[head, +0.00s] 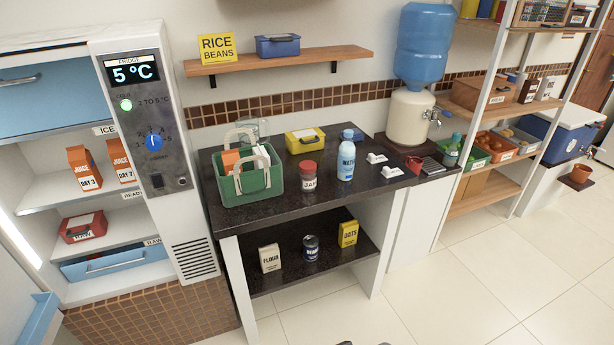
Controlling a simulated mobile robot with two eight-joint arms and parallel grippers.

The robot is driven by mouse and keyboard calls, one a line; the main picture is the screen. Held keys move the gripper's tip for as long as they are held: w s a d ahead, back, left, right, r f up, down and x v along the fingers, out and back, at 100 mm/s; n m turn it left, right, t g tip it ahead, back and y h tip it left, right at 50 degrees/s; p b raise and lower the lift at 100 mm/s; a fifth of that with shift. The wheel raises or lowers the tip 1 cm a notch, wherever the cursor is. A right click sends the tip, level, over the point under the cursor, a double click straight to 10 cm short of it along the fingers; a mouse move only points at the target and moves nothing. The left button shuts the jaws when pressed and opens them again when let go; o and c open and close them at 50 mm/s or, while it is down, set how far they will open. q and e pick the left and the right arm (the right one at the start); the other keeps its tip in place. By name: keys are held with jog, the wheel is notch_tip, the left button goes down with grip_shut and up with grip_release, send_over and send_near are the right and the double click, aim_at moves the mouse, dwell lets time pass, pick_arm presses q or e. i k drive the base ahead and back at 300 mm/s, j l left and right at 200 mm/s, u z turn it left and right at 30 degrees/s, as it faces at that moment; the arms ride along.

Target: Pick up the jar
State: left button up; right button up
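The jar (309,176) stands upright on the dark countertop (285,207). It has a red-brown lid and a pale label that seems to read JAM or JAR. It stands between the green basket (243,187) on its left and a blue-and-white water bottle (346,158) on its right, apart from both. Neither of my grippers shows in the head view.
Behind the jar is a yellow box (305,140). Small white items (392,172) and a red cup (414,163) lie to the right. A lower shelf (285,277) holds flour, a can and oats. The counter front near the jar is clear.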

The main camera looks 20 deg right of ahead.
aim_at(308, 178)
jog(key=i+l+u, duration=0.25)
jog(key=i+l, duration=0.15)
jog(key=i+l+u, duration=0.2)
jog(key=i+l, duration=0.15)
jog(key=l, duration=0.3)
